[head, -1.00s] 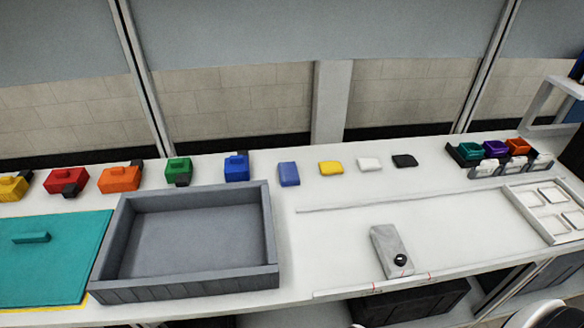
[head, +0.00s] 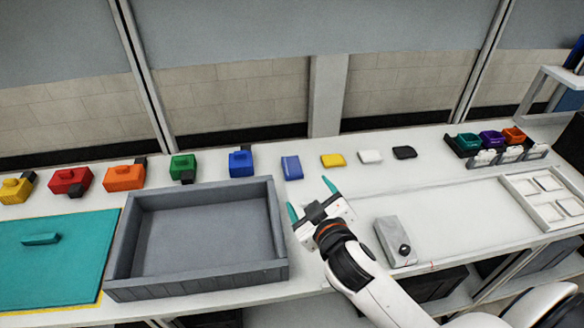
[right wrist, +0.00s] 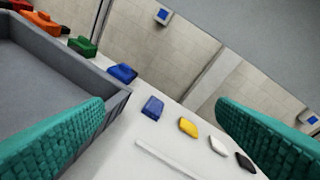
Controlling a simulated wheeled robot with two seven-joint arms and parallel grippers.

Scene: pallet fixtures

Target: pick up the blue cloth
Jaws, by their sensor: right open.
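The blue cloth (head: 291,167) is a small folded pad on the white table, at the left end of a row of cloths, behind the grey tray's right corner. In the right wrist view the blue cloth (right wrist: 153,107) lies between the two fingers, some distance ahead. My right gripper (head: 309,198) is open and empty, with teal fingertips, over the table on the near side of the blue cloth and apart from it. My left gripper is not in view.
Right of the blue cloth lie a yellow cloth (head: 333,160), a white cloth (head: 370,156) and a black cloth (head: 404,152). A blue block (head: 241,164) stands to its left. The grey tray's wall (head: 275,230) rises close left of my gripper. A grey box (head: 395,240) stands to the right.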

